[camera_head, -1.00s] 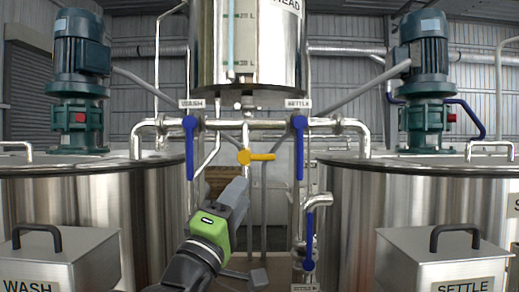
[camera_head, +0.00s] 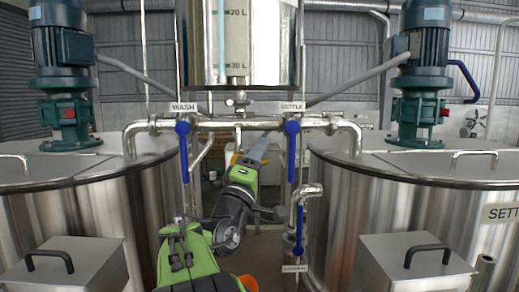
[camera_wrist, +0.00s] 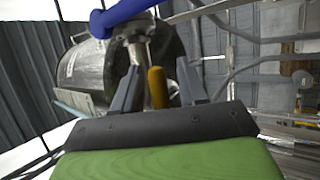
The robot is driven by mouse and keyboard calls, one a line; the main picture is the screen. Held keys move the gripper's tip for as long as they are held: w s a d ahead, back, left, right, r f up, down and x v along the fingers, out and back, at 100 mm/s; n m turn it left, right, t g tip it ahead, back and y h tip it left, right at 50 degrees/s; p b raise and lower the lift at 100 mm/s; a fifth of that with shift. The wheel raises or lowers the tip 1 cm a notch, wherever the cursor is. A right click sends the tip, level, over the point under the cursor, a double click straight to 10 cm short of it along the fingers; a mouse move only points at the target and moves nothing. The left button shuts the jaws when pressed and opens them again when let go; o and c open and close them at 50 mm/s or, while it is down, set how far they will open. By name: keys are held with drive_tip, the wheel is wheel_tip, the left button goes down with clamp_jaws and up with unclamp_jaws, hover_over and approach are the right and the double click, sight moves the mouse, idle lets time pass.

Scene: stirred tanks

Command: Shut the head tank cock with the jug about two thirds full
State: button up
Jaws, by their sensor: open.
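The steel head tank (camera_head: 241,40) hangs at top centre in the head view, with a sight glass and litre marks. A yellow cock handle (camera_head: 235,158) below its pipework is mostly hidden behind my gripper (camera_head: 261,149). In the wrist view, the yellow handle (camera_wrist: 157,88) lies between the two fingers of my gripper (camera_wrist: 160,82), which are apart. I cannot tell whether either finger touches it. I cannot make out a jug in either view.
Blue levers hang at the WASH (camera_head: 184,152) and SETTLE (camera_head: 291,150) signs, on either side of my gripper. Another blue lever (camera_head: 299,230) is lower right. Large steel tanks (camera_head: 75,205) (camera_head: 400,195) flank the narrow gap. A blue lever (camera_wrist: 125,15) crosses the wrist view's top.

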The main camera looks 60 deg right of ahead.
drive_tip(key=shift+f, duration=0.1)
clamp_jaws()
wheel_tip(320, 180, down, 2)
drive_tip(key=m+g+y+b, duration=0.1)
drive_tip(key=m+g, duration=0.1)
drive_tip(key=m, duration=0.1)
drive_tip(key=m+g+y+b, duration=0.1)
drive_tip(key=m+g+y, duration=0.1)
drive_tip(key=m, duration=0.2)
drive_tip(key=shift+w+f, duration=0.1)
drive_tip(key=shift+f, duration=0.05)
unclamp_jaws()
drive_tip(key=shift+a, duration=0.1)
drive_tip(key=b+v, duration=1.3)
drive_tip(key=v, duration=0.2)
drive_tip(key=shift+a, duration=0.35)
